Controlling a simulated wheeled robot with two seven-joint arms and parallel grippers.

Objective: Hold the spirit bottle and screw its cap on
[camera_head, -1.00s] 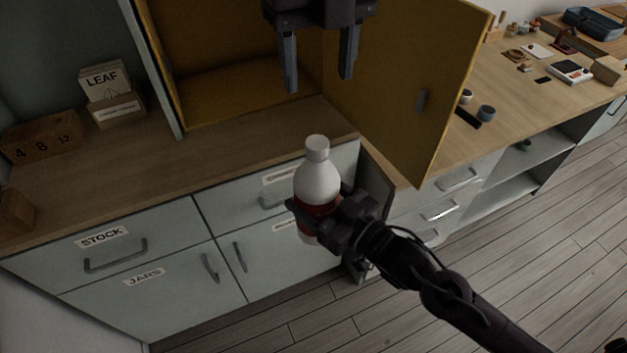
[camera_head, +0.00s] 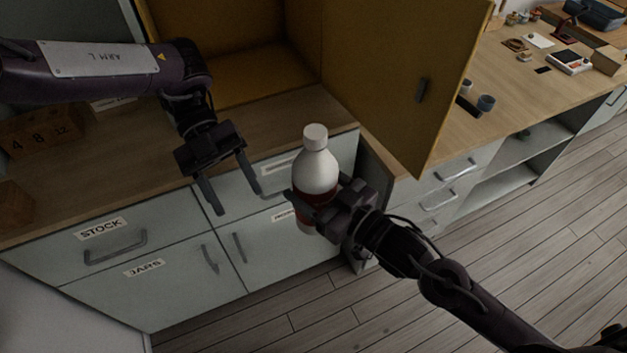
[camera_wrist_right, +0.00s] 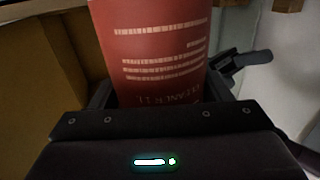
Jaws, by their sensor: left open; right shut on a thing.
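The spirit bottle (camera_head: 316,172) is white with a red label and stands upright in the air before the cabinet. My right gripper (camera_head: 318,212) is shut around its lower part; in the right wrist view the red label (camera_wrist_right: 150,55) fills the space between the fingers. A white cap (camera_head: 315,137) sits on top of the bottle's neck; I cannot tell how tightly it is on. My left gripper (camera_head: 241,203) is open and empty, to the left of the bottle, its fingers pointing down and apart from the bottle.
An open yellow cabinet (camera_head: 235,85) stands behind, its door (camera_head: 405,80) swung out behind and right of the bottle. The wooden counter (camera_head: 95,175) has drawers (camera_head: 115,245) below. A numbered wooden block (camera_head: 45,135) is at the left. Small items lie on the right-hand counter.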

